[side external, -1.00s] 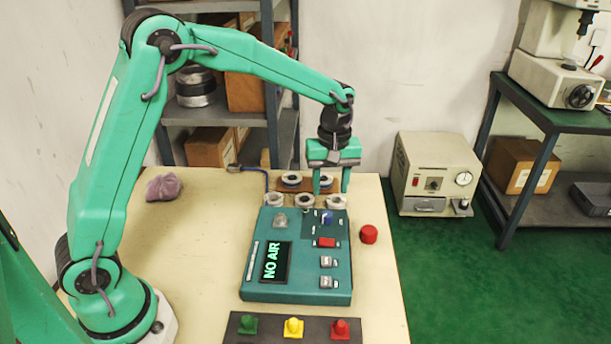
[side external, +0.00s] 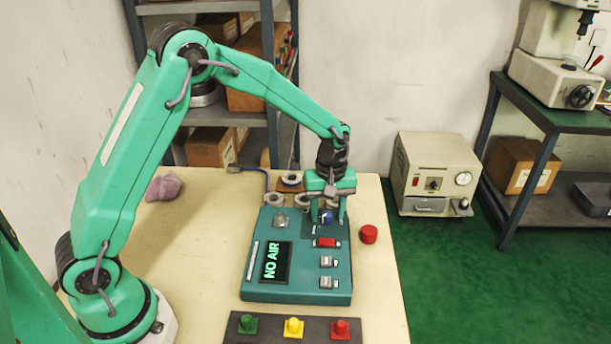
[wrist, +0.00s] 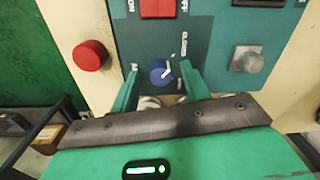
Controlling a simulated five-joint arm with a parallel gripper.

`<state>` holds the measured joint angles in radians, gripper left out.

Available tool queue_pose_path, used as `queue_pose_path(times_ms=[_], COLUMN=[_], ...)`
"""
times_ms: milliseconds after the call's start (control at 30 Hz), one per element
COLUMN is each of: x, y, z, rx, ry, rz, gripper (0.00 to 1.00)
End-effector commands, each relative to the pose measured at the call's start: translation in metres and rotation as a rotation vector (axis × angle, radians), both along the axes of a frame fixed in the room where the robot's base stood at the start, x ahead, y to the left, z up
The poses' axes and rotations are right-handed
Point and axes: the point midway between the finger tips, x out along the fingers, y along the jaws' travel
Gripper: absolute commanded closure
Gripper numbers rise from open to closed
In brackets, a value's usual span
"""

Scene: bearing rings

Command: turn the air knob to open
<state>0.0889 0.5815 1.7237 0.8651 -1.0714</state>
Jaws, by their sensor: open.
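The blue air knob (side external: 326,216) is on the upper right of the teal control panel (side external: 258,290). In the wrist view the knob (wrist: 161,71) has a white pointer line slanting to the upper right, toward the "CLOSED" lettering. My gripper (side external: 327,220) is open, with one finger on each side of the knob. In the wrist view the fingertips (wrist: 158,72) flank the knob with small gaps. I cannot tell how far down they reach. The panel's screen (side external: 275,262) reads "NO AIR".
A red switch (side external: 326,243) sits just below the knob. A red button (side external: 369,234) stands right of the panel. Bearing rings (side external: 303,199) lie behind it, partly hidden by my gripper. Green, yellow and red knobs (side external: 293,327) are in front.

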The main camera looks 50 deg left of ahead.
Motion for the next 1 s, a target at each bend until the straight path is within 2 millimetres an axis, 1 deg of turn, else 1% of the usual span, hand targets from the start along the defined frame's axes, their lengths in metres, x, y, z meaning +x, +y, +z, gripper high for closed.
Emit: queue_pose_path(times_ms=[167, 200, 267, 400, 433, 767, 1000], x=[-0.0001, -0.0001, -0.0001, -0.0001, -0.0001, 0.0, 0.0001], y=[0.0, -0.0001, -0.0001, -0.0001, -0.0001, -0.0001, -0.0001], z=[-0.0002, -0.0001, -0.0001, 0.0, 0.0, 0.0003, 0.0007], rx=[0.0, 0.0, 0.0, 0.0, 0.0, -0.001, -0.004], ry=[0.0, 0.0, 0.0, 0.0, 0.0, 0.0, -0.002], rz=[0.0, 0.0, 0.0, 0.0, 0.0, -0.029, -0.13], gripper=[0.54, 0.58, 0.69, 0.97, 0.98, 0.98, 0.98])
